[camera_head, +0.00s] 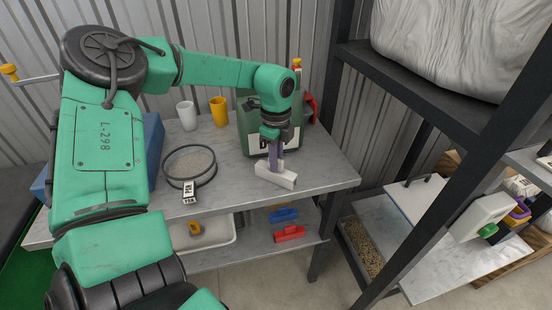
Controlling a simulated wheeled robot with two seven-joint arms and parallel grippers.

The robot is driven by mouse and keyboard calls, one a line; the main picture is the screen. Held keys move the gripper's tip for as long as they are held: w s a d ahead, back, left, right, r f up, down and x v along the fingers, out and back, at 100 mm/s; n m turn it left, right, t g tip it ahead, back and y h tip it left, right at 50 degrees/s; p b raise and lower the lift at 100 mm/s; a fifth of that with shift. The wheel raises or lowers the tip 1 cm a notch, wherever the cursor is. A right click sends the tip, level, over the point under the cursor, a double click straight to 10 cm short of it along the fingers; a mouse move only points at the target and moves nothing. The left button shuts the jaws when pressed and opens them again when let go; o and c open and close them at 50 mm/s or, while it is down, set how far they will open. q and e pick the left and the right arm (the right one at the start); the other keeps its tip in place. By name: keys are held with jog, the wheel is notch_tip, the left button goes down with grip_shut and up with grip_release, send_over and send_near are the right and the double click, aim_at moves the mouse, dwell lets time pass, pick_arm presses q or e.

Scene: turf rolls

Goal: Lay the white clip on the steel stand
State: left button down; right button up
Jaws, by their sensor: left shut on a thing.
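The white clip (276,177) is a pale, block-like piece over the front right part of a grey-topped stand (325,172); this is the only steel-looking stand near it. My left gripper (275,163) comes down from above and is shut on the white clip. The fingers cover part of its top. I cannot tell whether the clip touches the top or hangs just above it. My right gripper is not in view.
A green canister (256,130) stands close behind the clip. A round sieve (188,164), a white cup (187,115) and a yellow cup (219,111) are on the top. Blue (283,215) and red (289,233) clips lie on the lower shelf. A dark rack post (336,150) rises at the right.

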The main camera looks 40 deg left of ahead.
pick_arm(q)
jog(key=shift+f, duration=0.1)
jog(key=c, duration=0.8)
grip_release()
jog(key=shift+c, duration=0.2)
jog(key=shift+r, duration=0.6)
notch_tip(320, 180, up, 11)
jog(key=shift+b, duration=0.4)
